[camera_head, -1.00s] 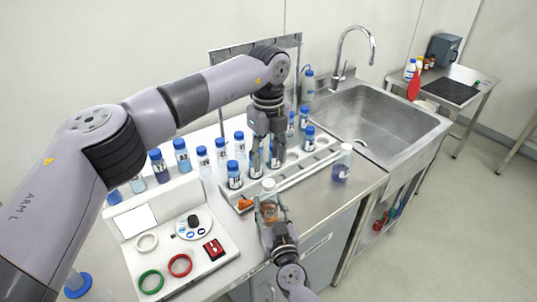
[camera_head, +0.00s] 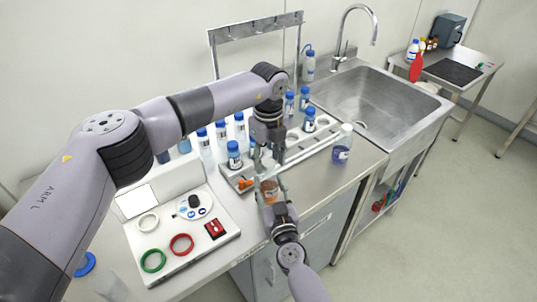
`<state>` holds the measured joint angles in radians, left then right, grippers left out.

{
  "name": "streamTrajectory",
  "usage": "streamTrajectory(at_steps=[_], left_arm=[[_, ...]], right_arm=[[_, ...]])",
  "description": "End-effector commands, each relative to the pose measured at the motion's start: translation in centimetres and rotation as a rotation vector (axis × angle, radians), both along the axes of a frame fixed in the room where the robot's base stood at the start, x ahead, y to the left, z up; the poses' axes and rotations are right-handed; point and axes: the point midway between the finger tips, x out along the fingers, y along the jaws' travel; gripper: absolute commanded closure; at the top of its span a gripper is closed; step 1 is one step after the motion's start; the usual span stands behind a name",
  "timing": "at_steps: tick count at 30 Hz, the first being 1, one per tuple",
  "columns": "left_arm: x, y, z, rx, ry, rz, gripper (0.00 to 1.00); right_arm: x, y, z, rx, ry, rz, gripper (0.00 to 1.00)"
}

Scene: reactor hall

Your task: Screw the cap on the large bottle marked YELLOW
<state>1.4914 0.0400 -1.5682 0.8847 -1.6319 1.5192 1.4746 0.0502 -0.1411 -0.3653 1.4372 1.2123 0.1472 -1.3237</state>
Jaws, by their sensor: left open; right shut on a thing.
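My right gripper (camera_head: 273,196) is shut on a small bottle with amber-orange contents (camera_head: 270,187), held upright at the front edge of the bench. My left gripper (camera_head: 268,157) is open, pointing down right above that bottle, with its fingers at the bottle's top. The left fingers hide the bottle's top, so I cannot tell whether a cap sits there or whether they touch it. No YELLOW marking is readable on any bottle.
A rack (camera_head: 318,142) holds several blue-capped bottles. A white-topped bottle with purple contents (camera_head: 342,150) stands right of it. A white panel with coloured rings (camera_head: 212,254) lies left. The sink (camera_head: 372,105) is at the back right.

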Motion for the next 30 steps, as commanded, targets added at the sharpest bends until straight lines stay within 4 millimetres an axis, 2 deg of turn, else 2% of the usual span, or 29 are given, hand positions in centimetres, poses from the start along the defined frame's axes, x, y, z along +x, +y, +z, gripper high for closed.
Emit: streamTrajectory(at_steps=[4,24,30], left_arm=[[-0.01,-0.02,0.0,0.0,0.0,0.0,0.56],[-0.01,-0.03,0.04,0.0,0.0,0.0,1.0],[0.0,-0.03,0.04,0.0,0.0,-0.022,1.0]], right_arm=[[0.0,-0.01,-0.01,0.0,0.0,0.0,1.0],[0.0,0.0,-0.01,0.0,0.0,0.0,1.0],[-0.01,0.0,-0.01,0.0,0.0,0.0,1.0]])
